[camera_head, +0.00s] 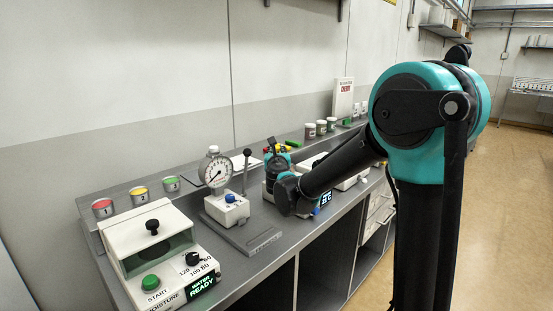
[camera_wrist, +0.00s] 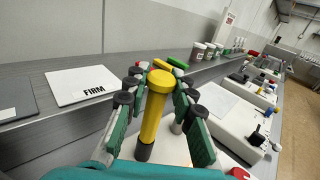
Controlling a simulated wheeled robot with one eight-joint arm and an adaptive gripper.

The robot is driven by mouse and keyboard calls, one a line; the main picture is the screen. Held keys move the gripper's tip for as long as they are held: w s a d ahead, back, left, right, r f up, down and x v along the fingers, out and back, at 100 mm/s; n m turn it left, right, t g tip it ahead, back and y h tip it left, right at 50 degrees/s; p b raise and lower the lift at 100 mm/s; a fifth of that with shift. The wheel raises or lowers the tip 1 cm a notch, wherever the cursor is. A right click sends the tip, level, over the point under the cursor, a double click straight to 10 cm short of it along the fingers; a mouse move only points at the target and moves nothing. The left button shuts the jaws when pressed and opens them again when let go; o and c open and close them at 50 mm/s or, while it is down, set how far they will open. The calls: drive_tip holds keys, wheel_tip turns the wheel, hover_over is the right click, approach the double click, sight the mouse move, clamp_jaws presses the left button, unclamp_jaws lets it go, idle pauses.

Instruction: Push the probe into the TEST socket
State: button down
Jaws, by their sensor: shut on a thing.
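The probe (camera_wrist: 155,112) is a yellow rod with a wider yellow cap and a black lower end. It stands roughly upright in the wrist view. My gripper (camera_wrist: 160,90) has its green-and-black fingers on both sides of the rod and is shut on it. The black end is over or at a white surface below; I cannot tell whether it sits in a hole. A grey metal cylinder (camera_wrist: 177,126) is just right of the probe. No TEST label is readable.
A white FIRM card (camera_wrist: 82,85) lies left of the probe. White instrument boxes (camera_wrist: 225,112) and a red button (camera_wrist: 238,173) are to the right. Small cups (camera_wrist: 198,51) stand behind. In the head view, a dial gauge (camera_head: 215,170) and moisture tester (camera_head: 155,255) stand left of my gripper.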

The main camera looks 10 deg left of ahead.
wheel_tip(320, 180, up, 20)
idle(0.7)
